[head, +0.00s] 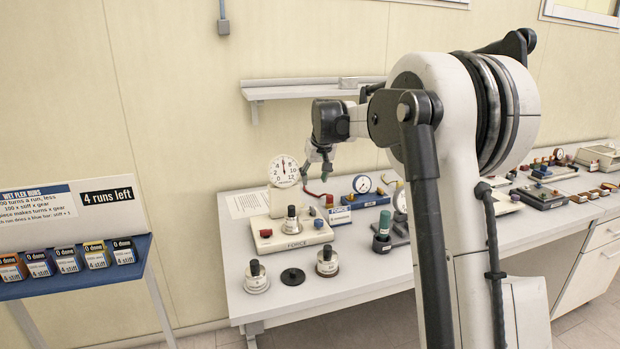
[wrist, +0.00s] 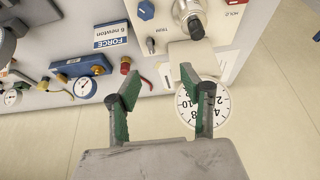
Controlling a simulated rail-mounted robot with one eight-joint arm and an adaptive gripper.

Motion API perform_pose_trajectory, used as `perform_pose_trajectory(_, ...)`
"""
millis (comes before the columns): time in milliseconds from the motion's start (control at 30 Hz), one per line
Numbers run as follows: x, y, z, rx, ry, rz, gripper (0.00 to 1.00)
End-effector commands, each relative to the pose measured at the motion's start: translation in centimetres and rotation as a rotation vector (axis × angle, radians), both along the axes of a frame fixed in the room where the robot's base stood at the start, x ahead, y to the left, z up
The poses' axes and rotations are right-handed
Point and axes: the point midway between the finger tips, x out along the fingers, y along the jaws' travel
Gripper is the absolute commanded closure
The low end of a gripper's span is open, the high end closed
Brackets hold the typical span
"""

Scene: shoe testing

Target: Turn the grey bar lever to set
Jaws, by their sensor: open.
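My gripper (head: 317,172) hangs above the back of the bench in the head view, near the white FENICE tester. In the wrist view my gripper (wrist: 160,82) is open, its green-padded fingers apart with nothing between them. The white tester (head: 291,234) carries a round dial (head: 283,170), which also shows beyond the right finger in the wrist view (wrist: 207,108), and a black-topped knob (head: 291,211). I cannot make out for certain which part is the grey bar lever, nor its setting.
A blue gauge unit (head: 369,199) and a FORCE sign (head: 340,216) stand right of the tester. Two black-topped weights, one of them a knobbed pot (head: 327,263), stand in front with a black disc (head: 292,277). A wall shelf (head: 300,92) is behind my gripper.

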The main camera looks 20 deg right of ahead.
Motion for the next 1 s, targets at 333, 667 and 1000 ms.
perform_pose_trajectory(333, -4.4, 2.8, 2.7, -0.003, -0.019, 0.007, 0.59)
perform_pose_trajectory(667, -8.4, 5.0, 4.4, -0.006, -0.038, 0.012, 0.59)
perform_pose_trajectory(1000, -10.2, 5.9, 5.0, -0.007, -0.046, 0.014, 0.59)
